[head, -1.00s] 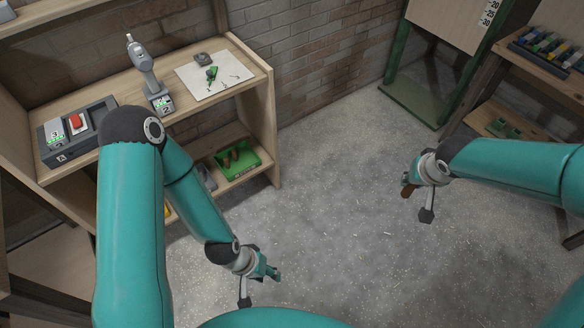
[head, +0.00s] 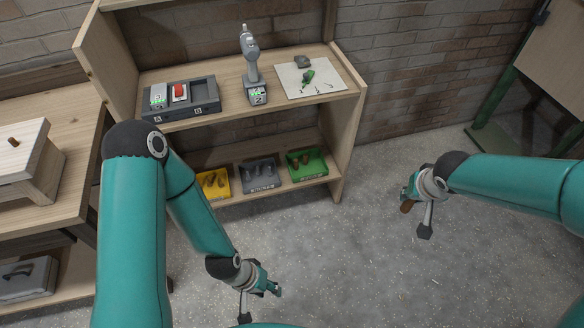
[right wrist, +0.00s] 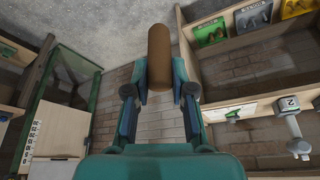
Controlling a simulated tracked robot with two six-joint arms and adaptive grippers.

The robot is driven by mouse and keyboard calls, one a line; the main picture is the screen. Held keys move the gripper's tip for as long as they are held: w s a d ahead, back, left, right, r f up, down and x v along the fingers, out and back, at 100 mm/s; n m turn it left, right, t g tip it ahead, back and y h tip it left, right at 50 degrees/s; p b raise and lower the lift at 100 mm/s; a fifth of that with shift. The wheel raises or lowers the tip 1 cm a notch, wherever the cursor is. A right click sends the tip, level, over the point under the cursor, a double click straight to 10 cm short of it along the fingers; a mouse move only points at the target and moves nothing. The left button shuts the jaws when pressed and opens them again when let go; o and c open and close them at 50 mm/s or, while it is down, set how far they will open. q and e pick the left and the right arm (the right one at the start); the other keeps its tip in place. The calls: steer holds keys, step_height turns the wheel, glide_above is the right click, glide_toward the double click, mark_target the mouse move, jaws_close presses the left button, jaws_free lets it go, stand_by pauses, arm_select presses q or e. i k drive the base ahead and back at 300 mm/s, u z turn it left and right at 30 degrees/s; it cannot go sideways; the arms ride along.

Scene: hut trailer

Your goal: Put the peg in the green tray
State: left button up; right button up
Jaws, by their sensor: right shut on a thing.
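A brown peg (head: 406,207) is held in my right gripper (head: 408,195), above the floor at the right. The right wrist view shows the peg (right wrist: 159,58) upright in the picture between the two fingers of this gripper (right wrist: 160,88). The green tray (head: 318,172) is on the lower shelf, at its right end, with brown pieces in it. It also shows at the top of the right wrist view (right wrist: 222,38). The right gripper is well to the right of the tray. My left gripper (head: 272,287) hangs over the floor in front of the shelf; its finger gap is unclear.
A grey tray (head: 270,184) and a yellow tray (head: 224,191) sit left of the green one. The upper shelf (head: 220,118) holds a drill (head: 250,65), a dark case (head: 205,101) and a white sheet (head: 327,86). Floor between shelf and right arm is clear.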

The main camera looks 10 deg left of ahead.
mark_target(318, 167)
steer(key=u, duration=0.75)
steer(key=i, duration=1)
steer(key=u, duration=0.05)
